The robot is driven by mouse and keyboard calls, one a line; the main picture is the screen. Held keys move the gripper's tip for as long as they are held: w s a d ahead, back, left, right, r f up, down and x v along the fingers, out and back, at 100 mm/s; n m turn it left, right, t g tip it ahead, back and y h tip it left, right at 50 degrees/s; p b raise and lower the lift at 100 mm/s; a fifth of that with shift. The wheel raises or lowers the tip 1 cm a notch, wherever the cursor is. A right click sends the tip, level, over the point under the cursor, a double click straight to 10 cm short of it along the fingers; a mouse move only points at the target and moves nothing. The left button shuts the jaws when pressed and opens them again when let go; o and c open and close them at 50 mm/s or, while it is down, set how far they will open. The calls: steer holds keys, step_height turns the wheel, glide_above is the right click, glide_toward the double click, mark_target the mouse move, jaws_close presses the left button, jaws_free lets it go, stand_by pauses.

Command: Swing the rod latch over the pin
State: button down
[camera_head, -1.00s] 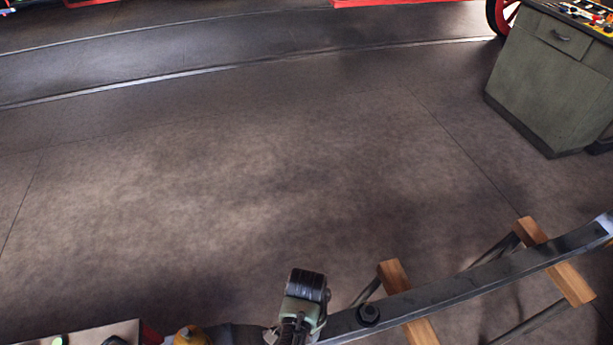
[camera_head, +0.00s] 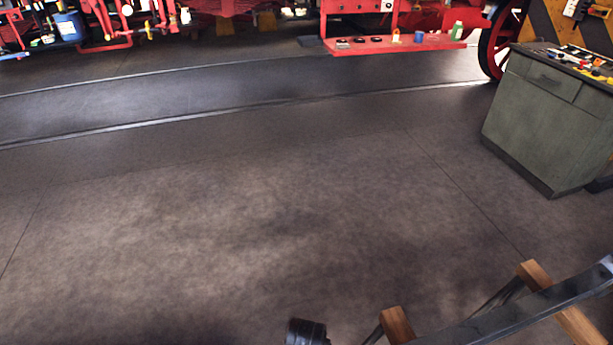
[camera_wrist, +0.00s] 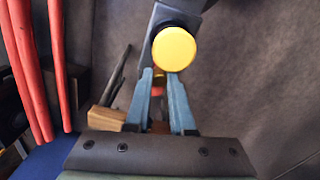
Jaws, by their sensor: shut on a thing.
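The fingers hide most of that part. A round yellow cap (camera_wrist: 174,48) sits just beyond the fingertips, on a dark grey metal piece (camera_wrist: 183,14). I cannot tell for sure which piece is the latch and which the pin. In the head view a long dark rod (camera_head: 530,307) lies at the lower right. My gripper is out of that view.
The rod rests on wooden blocks (camera_head: 397,326). A green cabinet (camera_head: 545,120) with tools on top stands at the right. Red locomotive parts (camera_head: 400,42) line the back behind a floor rail. The middle floor is clear. Red bars (camera_wrist: 30,70) stand at the left in the wrist view.

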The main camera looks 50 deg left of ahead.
steer(key=shift+w+a+m, duration=0.1)
steer(key=shift+a+m, duration=0.05)
steer(key=shift+m, duration=0.35)
steer(key=c, duration=0.8)
jaws_free()
steer(key=shift+o, duration=0.2)
step_height(320, 180, up, 13)
steer(key=p, duration=0.1)
steer(key=shift+w, duration=0.1)
